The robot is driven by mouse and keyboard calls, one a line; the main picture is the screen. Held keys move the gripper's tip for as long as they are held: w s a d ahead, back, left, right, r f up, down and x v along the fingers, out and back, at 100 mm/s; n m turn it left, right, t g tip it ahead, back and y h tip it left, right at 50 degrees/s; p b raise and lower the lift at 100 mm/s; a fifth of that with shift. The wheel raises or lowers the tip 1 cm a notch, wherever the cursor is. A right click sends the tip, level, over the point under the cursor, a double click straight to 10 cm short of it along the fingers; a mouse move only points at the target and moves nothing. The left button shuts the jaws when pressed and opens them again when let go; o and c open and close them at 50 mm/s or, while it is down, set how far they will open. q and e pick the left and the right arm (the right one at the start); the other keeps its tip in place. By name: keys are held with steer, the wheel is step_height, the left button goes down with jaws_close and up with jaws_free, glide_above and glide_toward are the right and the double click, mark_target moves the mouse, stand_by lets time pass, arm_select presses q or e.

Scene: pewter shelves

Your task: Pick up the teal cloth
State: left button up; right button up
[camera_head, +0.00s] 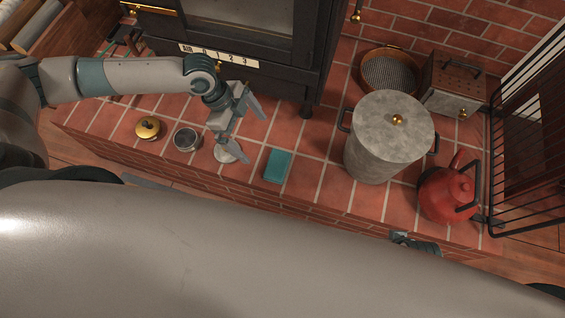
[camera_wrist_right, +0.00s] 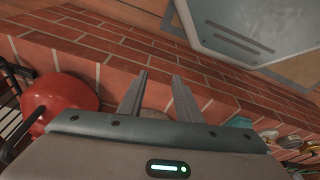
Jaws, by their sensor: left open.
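The teal cloth (camera_head: 278,165), a small folded block, lies flat on the red brick-tiled ledge, left of the grey pot. A teal patch (camera_wrist_right: 238,122) at the right of the right wrist view looks like the same cloth. My left gripper (camera_head: 249,130) is open and empty, above the ledge just to the upper left of the cloth, apart from it. My right gripper (camera_wrist_right: 160,76) has its fingers apart with nothing between them. In the head view, only a small part of the right arm shows at the ledge's front edge.
A lidded grey pot (camera_head: 376,155) and a red kettle (camera_head: 447,191) stand right of the cloth. A yellow-topped item (camera_head: 149,128) and small tin (camera_head: 186,139) sit left. A dark stove (camera_head: 245,40) stands behind.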

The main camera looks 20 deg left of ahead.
arm_select(q)
steer(key=shift+a+r, duration=0.1)
steer(key=shift+a, duration=0.15)
arm_select(e)
steer(key=shift+w+r, duration=0.2)
steer(key=shift+r, duration=0.05)
arm_select(q)
steer(key=b, duration=0.1)
glide_above(277, 164)
steer(key=a, duration=0.3)
step_height(277, 164, down, 11)
steer(key=shift+f, duration=0.2)
arm_select(e)
steer(key=shift+w+a+f+t, duration=0.25)
steer(key=shift+w+a+t, duration=0.15)
steer(key=shift+w+a, duration=0.3)
arm_select(q)
steer(key=shift+d, duration=0.1)
arm_select(e)
steer(key=shift+s, duration=0.15)
